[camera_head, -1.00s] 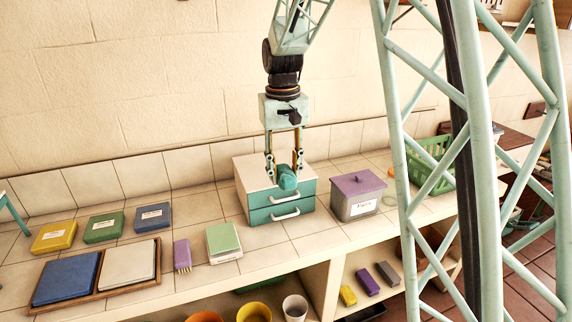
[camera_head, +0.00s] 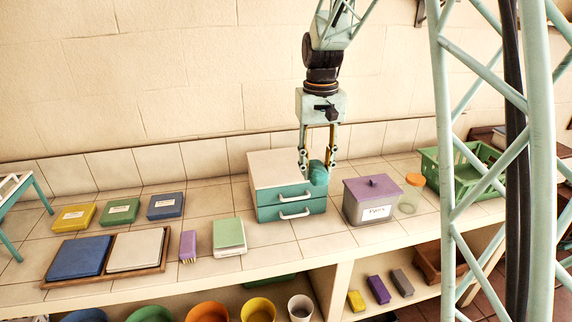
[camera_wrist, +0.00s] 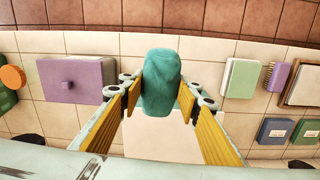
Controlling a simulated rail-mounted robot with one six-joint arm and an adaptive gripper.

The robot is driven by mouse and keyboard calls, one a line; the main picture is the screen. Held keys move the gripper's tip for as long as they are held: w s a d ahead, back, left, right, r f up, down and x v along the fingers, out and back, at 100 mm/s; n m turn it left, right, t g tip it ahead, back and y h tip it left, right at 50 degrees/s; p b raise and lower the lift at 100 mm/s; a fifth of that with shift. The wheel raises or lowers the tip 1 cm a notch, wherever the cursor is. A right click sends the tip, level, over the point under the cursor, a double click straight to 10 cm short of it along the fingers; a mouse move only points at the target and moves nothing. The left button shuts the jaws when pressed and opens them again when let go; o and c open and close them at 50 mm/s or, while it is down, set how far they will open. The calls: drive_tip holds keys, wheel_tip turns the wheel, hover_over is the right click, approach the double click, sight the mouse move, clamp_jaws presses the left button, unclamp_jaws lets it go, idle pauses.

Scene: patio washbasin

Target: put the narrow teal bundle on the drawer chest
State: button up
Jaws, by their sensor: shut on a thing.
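The teal bundle (camera_head: 319,176) is a rounded, narrow lump between the fingers of my gripper (camera_head: 318,158). In the wrist view, the gripper (camera_wrist: 160,92) is shut on the bundle (camera_wrist: 161,78), with a yellow-padded finger at each side. The drawer chest (camera_head: 291,201) has a pale top and two teal drawers with white handles, both closed. The bundle shows at the chest's front right top corner in the head view. In the wrist view it overlaps the front edge of the pale chest top (camera_wrist: 160,137). I cannot tell whether it touches the chest.
Right of the chest stand a grey bin with a purple lid (camera_head: 371,200), a jar with an orange lid (camera_head: 412,192) and a green basket (camera_head: 468,172). Left of it lie a green block (camera_head: 229,234) and a purple brush (camera_head: 188,245). The tiled wall is close behind.

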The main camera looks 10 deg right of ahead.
drive_tip(key=shift+w+a, duration=0.1)
drive_tip(key=shift+w+a+p, duration=0.3)
drive_tip(key=shift+w+p, duration=0.1)
drive_tip(key=shift+p, duration=0.05)
drive_tip(key=shift+n, duration=0.4)
drive_tip(key=w+a+p, duration=0.2)
drive_tip(key=w+a, duration=0.1)
drive_tip(key=w+a+f+p, duration=0.1)
drive_tip(key=w+a+p, duration=0.2)
drive_tip(key=w+a+f+p, duration=0.1)
drive_tip(key=w+a+p, duration=0.2)
drive_tip(key=a, duration=0.1)
drive_tip(key=shift+f, duration=0.15)
drive_tip(key=shift+w+a+f+p, duration=0.3)
drive_tip(key=shift+a+f+p, duration=0.05)
drive_tip(key=shift+a, duration=0.3)
drive_tip(key=w+d, duration=0.3)
drive_tip(key=d, duration=0.1)
drive_tip(key=w+d+f+p, duration=0.1)
drive_tip(key=w+d, duration=0.5)
drive_tip(key=d, duration=0.1)
drive_tip(key=shift+w+d+f, duration=0.2)
drive_tip(key=shift+w+d, duration=0.15)
